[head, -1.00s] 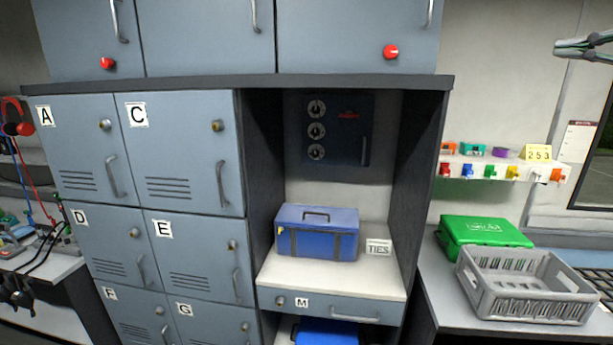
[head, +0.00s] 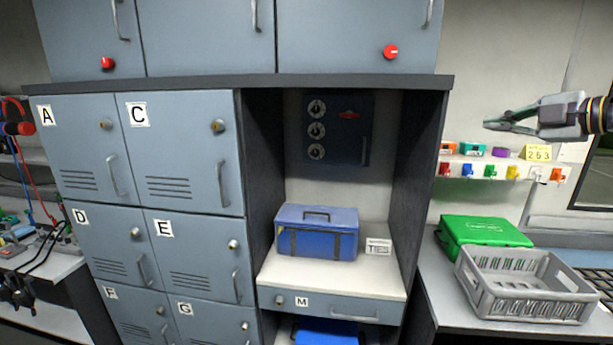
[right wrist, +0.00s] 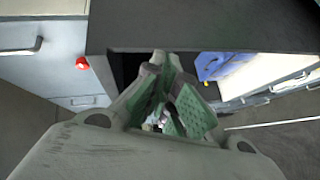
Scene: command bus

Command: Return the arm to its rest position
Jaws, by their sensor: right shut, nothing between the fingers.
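My right gripper (head: 488,126) is at the right of the head view, pointing left. It is shut and empty, in front of the pale wall and near the height of the shelf with coloured items. It touches nothing that I can see. In the right wrist view its green-padded fingers (right wrist: 166,65) appear before a dark cabinet edge, with nothing held between them. My left gripper is not in view.
Grey lockers (head: 180,165) fill the left and middle. A blue toolbox (head: 317,240) stands in the open bay. A grey crate (head: 525,295) and a green case (head: 485,231) rest on the right counter. The coloured-item shelf (head: 490,160) is below the gripper.

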